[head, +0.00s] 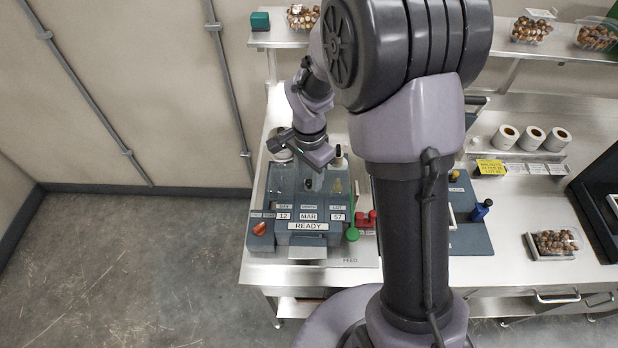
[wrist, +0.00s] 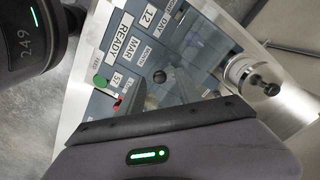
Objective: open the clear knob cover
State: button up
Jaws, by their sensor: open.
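The grey-blue date machine (head: 308,212) stands on the steel bench in the head view. Its labels read 12, MAR, 57 and READY. A see-through cover (head: 290,184) seems to lie over its upper part; its edges are hard to make out. A small dark round knob (wrist: 159,76) shows on that part in the wrist view, beyond the gripper body. My gripper (head: 320,157) is open and empty above the back of the machine, apart from the knob as far as I can tell.
A red-orange switch (head: 259,229) is at the machine's left front. A green round paddle (head: 352,234) and red blocks (head: 367,219) are at its right. A silver cylinder with a black knob (wrist: 262,84) stands near the gripper.

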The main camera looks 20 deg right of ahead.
jog(key=shift+f, duration=0.4)
grip_shut()
dwell(1.2)
